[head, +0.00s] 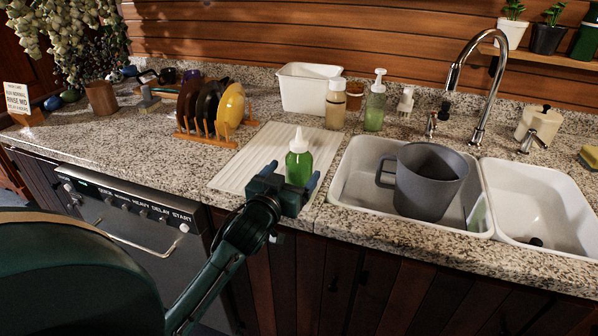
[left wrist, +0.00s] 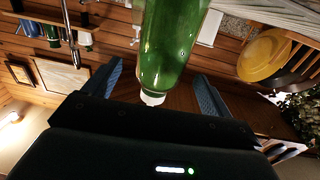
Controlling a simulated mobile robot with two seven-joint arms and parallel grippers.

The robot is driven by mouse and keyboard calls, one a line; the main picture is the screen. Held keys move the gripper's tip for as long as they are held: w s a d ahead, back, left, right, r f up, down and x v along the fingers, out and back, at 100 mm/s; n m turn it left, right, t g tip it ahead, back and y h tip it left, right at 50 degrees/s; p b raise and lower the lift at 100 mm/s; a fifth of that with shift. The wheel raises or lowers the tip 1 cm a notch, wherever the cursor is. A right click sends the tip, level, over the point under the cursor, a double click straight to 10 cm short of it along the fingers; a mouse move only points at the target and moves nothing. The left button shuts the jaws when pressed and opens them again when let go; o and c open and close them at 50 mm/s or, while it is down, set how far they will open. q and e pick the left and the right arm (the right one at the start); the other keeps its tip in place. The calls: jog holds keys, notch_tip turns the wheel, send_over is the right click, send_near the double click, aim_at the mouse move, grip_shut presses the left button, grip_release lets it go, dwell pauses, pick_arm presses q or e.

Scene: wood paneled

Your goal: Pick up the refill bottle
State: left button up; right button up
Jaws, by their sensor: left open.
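A green bottle with a white pointed nozzle, which I take as the refill bottle (head: 299,166), stands upright on the white ribbed drain mat (head: 250,165) left of the sink. My left gripper (head: 291,177) is open just in front of it, and its fingers hide part of the bottle's lower body. In the left wrist view the green bottle (left wrist: 170,45) appears upside down, with its white nozzle between the two blue fingers (left wrist: 157,74). Gaps show on both sides, and I see no clear contact. My right gripper is not in view.
A double sink (head: 350,168) with a large grey mug (head: 428,180) lies to the right. A plate rack (head: 210,132) stands behind left. A white bin (head: 303,88), an amber bottle (head: 336,106) and a green pump bottle (head: 375,108) stand behind.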

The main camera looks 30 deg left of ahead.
aim_at(299, 163)
pick_arm(q)
jog(key=w, duration=0.4)
jog(key=shift+w+a+r+p, duration=0.1)
jog(key=shift+w+a+p, duration=0.1)
jog(key=shift+a+p, duration=0.15)
jog(key=shift+c, duration=0.2)
jog(key=c, duration=0.7)
jog(key=shift+r, duration=0.1)
jog(key=c, duration=0.6)
notch_tip(299, 163, up, 10)
